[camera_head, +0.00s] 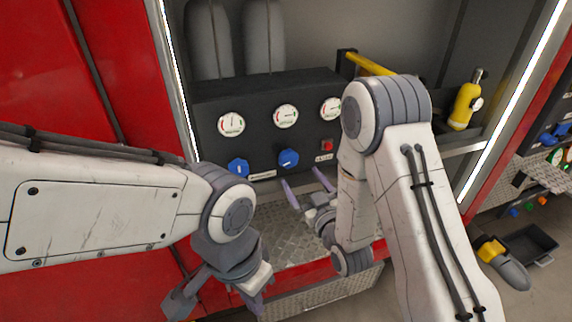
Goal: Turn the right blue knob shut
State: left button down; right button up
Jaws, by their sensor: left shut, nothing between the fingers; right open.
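The right blue knob (288,158) is on the front of a dark panel (266,98), below the middle gauge. Another blue knob (238,168) is to its left, below the left gauge. My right gripper (307,183) is open and empty just in front of the panel, slightly below and right of the right blue knob. Its fingers point up toward the panel, and I see no clear contact with the knob. My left gripper (253,301) is shut and empty, low in the picture, well below the panel. Part of the panel's right side is hidden behind my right arm.
Three round gauges (286,116) and a red button (327,146) are on the panel. A metal tread plate (285,225) lies below it. A yellow bottle (464,105) stands at right. A black tray (531,243) is at the lower right. Red bodywork (130,60) borders the left.

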aim_at(290, 162)
jog(key=b+x, duration=0.5)
jog(key=x, duration=0.3)
jog(key=shift+w+a+r+b, duration=0.1)
jog(key=shift+w+a+b, duration=0.05)
jog(key=shift+w+b, duration=0.15)
jog(key=shift+w+a, duration=0.15)
jog(key=shift+w, duration=0.2)
